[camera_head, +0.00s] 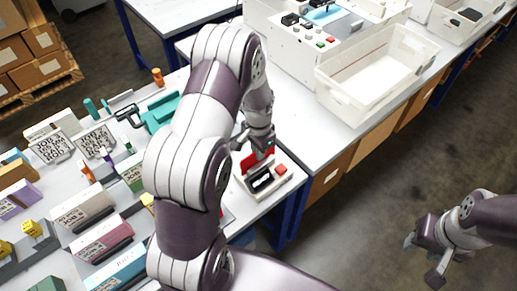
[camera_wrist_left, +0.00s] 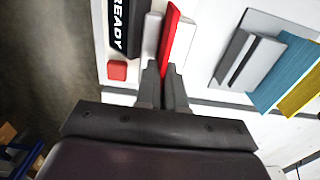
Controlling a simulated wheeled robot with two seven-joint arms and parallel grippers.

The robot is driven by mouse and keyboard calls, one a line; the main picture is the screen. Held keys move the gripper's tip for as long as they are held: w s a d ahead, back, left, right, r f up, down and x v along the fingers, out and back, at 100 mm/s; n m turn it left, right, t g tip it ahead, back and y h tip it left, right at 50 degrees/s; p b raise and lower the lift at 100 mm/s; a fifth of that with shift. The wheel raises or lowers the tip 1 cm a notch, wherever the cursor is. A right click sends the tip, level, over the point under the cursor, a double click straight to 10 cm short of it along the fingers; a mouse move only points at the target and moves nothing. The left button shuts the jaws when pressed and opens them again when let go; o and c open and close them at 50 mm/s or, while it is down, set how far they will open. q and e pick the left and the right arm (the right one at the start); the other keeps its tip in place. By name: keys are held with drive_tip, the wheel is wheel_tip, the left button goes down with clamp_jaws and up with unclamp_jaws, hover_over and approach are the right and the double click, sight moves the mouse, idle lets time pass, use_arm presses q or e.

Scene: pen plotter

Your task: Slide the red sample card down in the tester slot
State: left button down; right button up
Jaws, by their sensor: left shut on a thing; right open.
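The red sample card (camera_head: 249,160) stands on edge at the tester (camera_head: 282,181), near the table's right corner. My left gripper (camera_head: 262,147) is above the tester. In the left wrist view the gripper (camera_wrist_left: 166,75) is shut on the red card (camera_wrist_left: 171,38), which stands upright beside the tester's white body (camera_wrist_left: 152,38). The tester's display (camera_wrist_left: 119,25) reads "READY", with a red button (camera_wrist_left: 117,70) near it. Whether the card's lower edge is inside the slot cannot be told. My right gripper (camera_head: 427,252) is open and empty over the floor at the right.
Blue and yellow cards stand by a grey holder (camera_wrist_left: 245,62) right of the tester in the wrist view. Several labelled boxes and blocks crowd the table's left. A white bin (camera_head: 372,72) and a plotter machine (camera_head: 312,35) stand behind.

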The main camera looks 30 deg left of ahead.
use_arm(q)
drive_tip(key=shift+f, duration=0.5)
drive_tip(key=c, duration=1.2)
unclamp_jaws()
drive_tip(key=shift+o, duration=0.2)
wheel_tip(320, 180, up, 13)
drive_tip(key=b, duration=0.1)
drive_tip(key=shift+f, duration=0.15)
